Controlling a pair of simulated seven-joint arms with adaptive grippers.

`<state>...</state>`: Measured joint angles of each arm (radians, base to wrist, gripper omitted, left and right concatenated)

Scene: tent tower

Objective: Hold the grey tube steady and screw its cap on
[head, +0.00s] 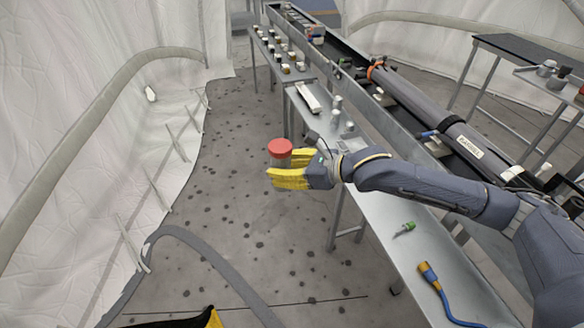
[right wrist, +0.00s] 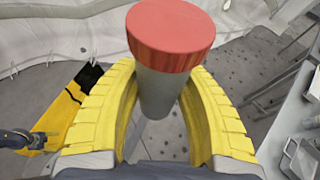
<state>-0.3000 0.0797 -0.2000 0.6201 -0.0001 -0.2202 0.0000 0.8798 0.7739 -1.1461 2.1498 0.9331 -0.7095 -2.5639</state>
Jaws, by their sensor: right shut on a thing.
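My right gripper (head: 290,170) has yellow ribbed fingers and reaches in from the right. It is shut on the grey tube (head: 280,162), which stands upright between the fingers over the floor, clear of the bench. The red cap (head: 280,146) sits on the tube's top end, above the fingers. It also shows large in the right wrist view (right wrist: 170,35). How far it is screwed on cannot be told.
A black-and-yellow thing (head: 200,319) shows at the bottom edge. The floor left of the gripper is open.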

